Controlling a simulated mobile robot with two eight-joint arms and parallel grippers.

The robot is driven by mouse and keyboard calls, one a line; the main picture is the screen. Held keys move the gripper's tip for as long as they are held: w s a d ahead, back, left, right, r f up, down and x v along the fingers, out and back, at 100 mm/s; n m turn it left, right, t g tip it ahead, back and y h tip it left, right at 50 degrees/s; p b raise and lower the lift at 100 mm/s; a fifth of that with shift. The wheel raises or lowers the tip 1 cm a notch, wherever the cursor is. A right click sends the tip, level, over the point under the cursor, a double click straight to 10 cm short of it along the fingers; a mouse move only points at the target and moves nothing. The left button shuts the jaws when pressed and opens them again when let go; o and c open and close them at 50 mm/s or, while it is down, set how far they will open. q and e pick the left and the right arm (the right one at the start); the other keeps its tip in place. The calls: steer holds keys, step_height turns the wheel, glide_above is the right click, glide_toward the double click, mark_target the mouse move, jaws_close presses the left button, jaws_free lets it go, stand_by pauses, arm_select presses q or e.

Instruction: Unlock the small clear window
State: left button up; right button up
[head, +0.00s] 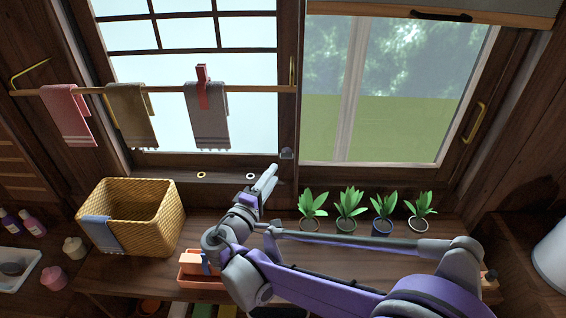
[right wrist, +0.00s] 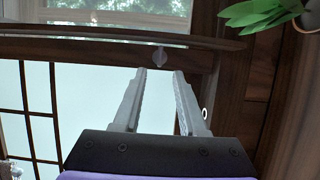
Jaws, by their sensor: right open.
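The clear window (head: 400,95) is on the right in the head view, in a dark wooden frame with a brass handle (head: 474,122). It also shows at the top of the right wrist view (right wrist: 120,8). A small grey latch (head: 287,154) sits on the frame between the two panes, near the bottom. In the right wrist view the latch (right wrist: 160,56) appears just beyond the fingertips, roughly between them. My right gripper (head: 271,172) is open and empty, a little below and left of the latch; contact is not visible. My left gripper is not in view.
A latticed pale window (head: 235,60) is on the left, with a towel rod (head: 170,90) across it. Several potted plants (head: 348,208) line the shelf right of my gripper. A wicker basket (head: 150,235) and an orange box (head: 195,265) stand on the left.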

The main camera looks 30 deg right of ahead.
mark_target(287, 156)
steer(key=x, duration=0.7)
steer(key=shift+w+d, duration=0.2)
steer(key=shift+d, duration=0.05)
jaws_close()
